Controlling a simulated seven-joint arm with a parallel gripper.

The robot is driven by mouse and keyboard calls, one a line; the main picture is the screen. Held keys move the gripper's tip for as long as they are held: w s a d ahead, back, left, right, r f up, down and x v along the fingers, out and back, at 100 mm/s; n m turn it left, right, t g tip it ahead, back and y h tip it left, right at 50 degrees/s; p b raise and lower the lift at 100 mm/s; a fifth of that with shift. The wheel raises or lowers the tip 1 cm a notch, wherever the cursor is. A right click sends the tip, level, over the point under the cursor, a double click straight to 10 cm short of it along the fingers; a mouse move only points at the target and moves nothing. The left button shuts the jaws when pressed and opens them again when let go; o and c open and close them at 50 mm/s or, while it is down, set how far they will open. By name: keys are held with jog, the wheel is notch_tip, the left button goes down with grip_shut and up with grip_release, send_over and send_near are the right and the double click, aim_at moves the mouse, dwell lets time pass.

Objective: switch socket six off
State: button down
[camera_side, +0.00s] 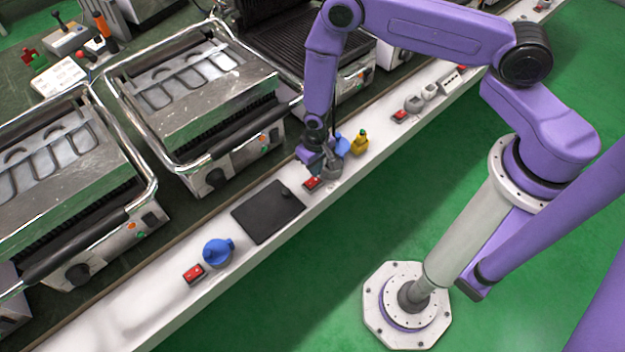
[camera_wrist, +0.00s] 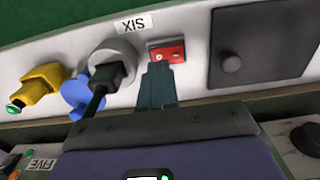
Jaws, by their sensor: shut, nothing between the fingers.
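Socket six's red switch (camera_wrist: 167,50) sits on the white ledge beside the upside-down SIX label (camera_wrist: 133,24) in the wrist view. The switch also shows in the side view (camera_side: 311,184). A grey round socket (camera_wrist: 108,52) with a black plug (camera_wrist: 112,72) in it lies left of the switch. My gripper (camera_wrist: 160,68) is shut and empty, its fingertips at the near edge of the switch. I cannot tell if they touch it. In the side view my gripper (camera_side: 314,172) hides part of the socket and switch. The rocker's position is too small to tell.
A blue socket cover (camera_wrist: 82,94) and a yellow plug (camera_wrist: 40,86) sit left of the grey socket. A dark square plate (camera_side: 268,211) lies on the ledge, with another red switch (camera_side: 193,274) and blue plug (camera_side: 216,252) beyond. Grills (camera_side: 200,100) line the back.

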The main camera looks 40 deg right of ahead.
jog(key=shift+r, duration=2.15)
notch_tip(320, 180, up, 13)
jog(key=n, duration=0.3)
send_over(315, 180)
jog(key=s+a, duration=0.3)
jog(key=s+d+r+n, duration=0.1)
jog(key=s+r+n, duration=0.2)
jog(key=s+r, duration=0.5)
jog(key=s+d+r+n, duration=0.6)
jog(key=s+d+r, duration=0.4)
jog(key=s+r, duration=0.4)
jog(key=shift+n, duration=0.3)
